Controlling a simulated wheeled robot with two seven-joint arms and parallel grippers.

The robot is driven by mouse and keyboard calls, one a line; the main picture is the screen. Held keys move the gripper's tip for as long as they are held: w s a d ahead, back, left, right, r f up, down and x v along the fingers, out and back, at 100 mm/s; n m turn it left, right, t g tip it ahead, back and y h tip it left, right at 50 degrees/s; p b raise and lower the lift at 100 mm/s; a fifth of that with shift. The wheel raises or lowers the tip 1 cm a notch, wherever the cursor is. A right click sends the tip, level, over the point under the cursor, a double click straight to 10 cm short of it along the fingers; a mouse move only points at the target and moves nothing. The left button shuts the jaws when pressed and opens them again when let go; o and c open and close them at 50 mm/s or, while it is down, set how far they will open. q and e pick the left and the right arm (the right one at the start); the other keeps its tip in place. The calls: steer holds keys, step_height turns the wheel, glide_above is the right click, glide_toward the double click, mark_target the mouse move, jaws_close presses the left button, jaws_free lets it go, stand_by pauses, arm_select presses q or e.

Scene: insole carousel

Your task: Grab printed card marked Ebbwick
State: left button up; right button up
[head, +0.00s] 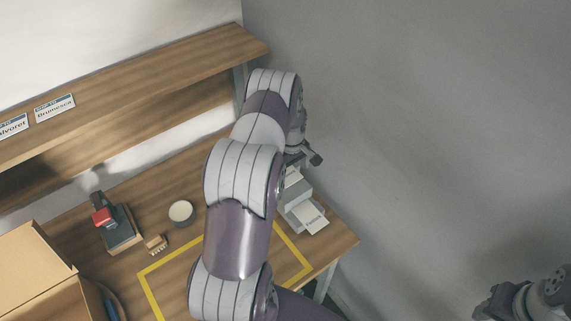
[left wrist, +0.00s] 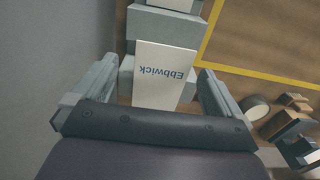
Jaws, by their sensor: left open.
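The printed card marked Ebbwick (left wrist: 165,75) is white with blue letters, upside down in the left wrist view. It rests at a grey stepped device (left wrist: 145,25); a white card with small lettering (head: 312,220) shows at this device (head: 294,196) in the head view. My left gripper (left wrist: 157,72) is open, its two fingers on either side of the card with gaps to it. In the head view the left gripper (head: 304,154) is partly hidden by my arm, above the device's far end. My right arm's end shows at the bottom right, its jaws unclear.
A yellow outline (head: 152,292) marks the table (head: 338,243). Left of my arm are a round white-topped container (head: 181,212), a red-topped stamp (head: 103,216), a small brown block (head: 156,244) and a cardboard box (head: 32,262). A grey wall is close right.

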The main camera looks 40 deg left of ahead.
arm_select(q)
steer(key=shift+s+f, duration=0.4)
steer(key=shift+w+f, duration=0.2)
steer(key=shift+w, duration=0.15)
steer(key=shift+s+f+b, duration=0.1)
steer(key=shift+s+b, duration=0.1)
steer(key=shift+b, duration=0.15)
steer(key=shift+w, duration=0.1)
steer(key=c, duration=1)
